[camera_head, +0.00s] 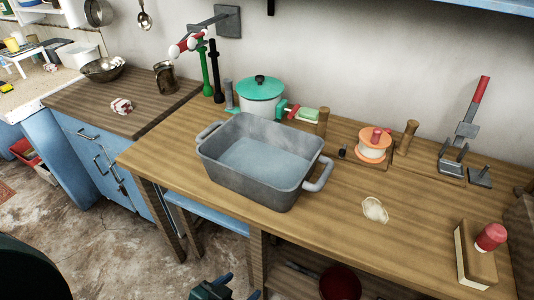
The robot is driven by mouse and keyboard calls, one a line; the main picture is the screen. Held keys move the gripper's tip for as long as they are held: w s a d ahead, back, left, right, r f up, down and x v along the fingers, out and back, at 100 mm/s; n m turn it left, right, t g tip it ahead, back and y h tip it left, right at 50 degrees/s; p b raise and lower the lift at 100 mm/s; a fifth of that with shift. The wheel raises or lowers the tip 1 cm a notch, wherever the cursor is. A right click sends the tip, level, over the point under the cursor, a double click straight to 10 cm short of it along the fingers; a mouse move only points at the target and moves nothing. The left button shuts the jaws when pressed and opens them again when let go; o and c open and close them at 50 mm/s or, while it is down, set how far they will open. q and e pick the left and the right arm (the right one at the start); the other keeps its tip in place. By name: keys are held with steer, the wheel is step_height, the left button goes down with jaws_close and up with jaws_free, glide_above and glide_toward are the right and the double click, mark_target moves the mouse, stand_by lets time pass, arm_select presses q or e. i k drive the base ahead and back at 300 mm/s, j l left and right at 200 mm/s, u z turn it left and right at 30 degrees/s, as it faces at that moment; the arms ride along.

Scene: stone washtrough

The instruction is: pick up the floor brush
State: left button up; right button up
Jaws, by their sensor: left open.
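A wooden block with a pale lower side and a red knob on top (477,254) lies at the right front of the wooden worktop; it looks like the floor brush. Its underside is hidden. My left gripper (239,287) shows at the bottom edge of the picture, in front of and below the worktop's front edge. It is open, with nothing seen between its blue-tipped fingers, and it is well to the left of the brush. Most of that arm is cut off by the picture edge. My right gripper is not in view.
A grey basin (262,163) with side handles stands mid-worktop (330,220). A red bucket (340,283) stands below.

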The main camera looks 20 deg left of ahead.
mark_target(476, 268)
steer(key=u, duration=0.55)
steer(key=z, duration=1.8)
